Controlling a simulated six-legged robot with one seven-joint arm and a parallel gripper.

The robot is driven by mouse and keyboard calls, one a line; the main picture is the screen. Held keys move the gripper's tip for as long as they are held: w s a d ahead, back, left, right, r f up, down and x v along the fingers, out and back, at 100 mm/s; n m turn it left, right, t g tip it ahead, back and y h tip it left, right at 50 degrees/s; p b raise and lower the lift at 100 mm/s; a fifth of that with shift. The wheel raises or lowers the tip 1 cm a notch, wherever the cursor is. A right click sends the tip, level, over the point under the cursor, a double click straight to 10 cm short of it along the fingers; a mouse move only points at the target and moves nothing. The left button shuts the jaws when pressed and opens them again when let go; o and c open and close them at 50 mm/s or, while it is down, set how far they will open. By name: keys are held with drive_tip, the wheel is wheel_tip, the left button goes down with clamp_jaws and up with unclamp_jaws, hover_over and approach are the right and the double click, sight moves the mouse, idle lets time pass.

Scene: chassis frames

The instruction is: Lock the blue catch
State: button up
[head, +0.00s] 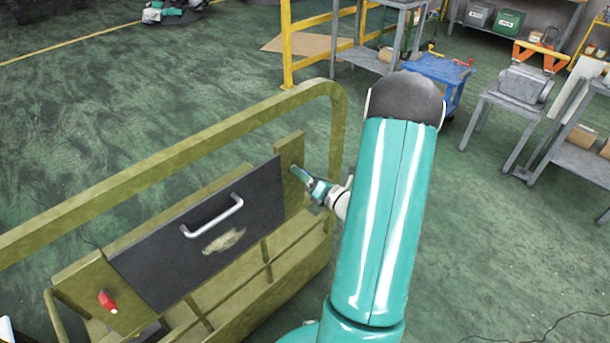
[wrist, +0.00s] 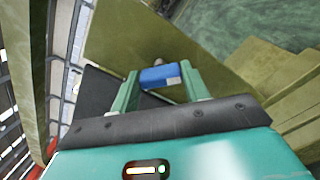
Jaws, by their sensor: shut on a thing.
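The blue catch (wrist: 160,77) shows in the wrist view as a small blue block on an olive post (wrist: 125,45). My gripper (wrist: 163,82) has one teal finger on each side of it and is shut on it. In the head view my gripper (head: 299,173) is at the right post (head: 289,158) of the frame, beside the right end of a dark panel (head: 165,265). The blue catch cannot be made out there. Whether it is locked cannot be told.
A red catch (head: 107,301) is on the left post. The panel has a silver handle (head: 212,218). An olive rail (head: 190,150) curves behind the panel. A blue cart (head: 440,72) and grey tables (head: 505,105) stand farther back. Open green floor lies right of the frame.

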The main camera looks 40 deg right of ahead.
drive_tip(key=m, duration=0.9)
idle(0.4)
drive_tip(key=o, duration=1)
drive_tip(key=s, duration=1.3)
drive_tip(key=shift+s+d, duration=0.2)
drive_tip(key=shift+s, duration=0.2)
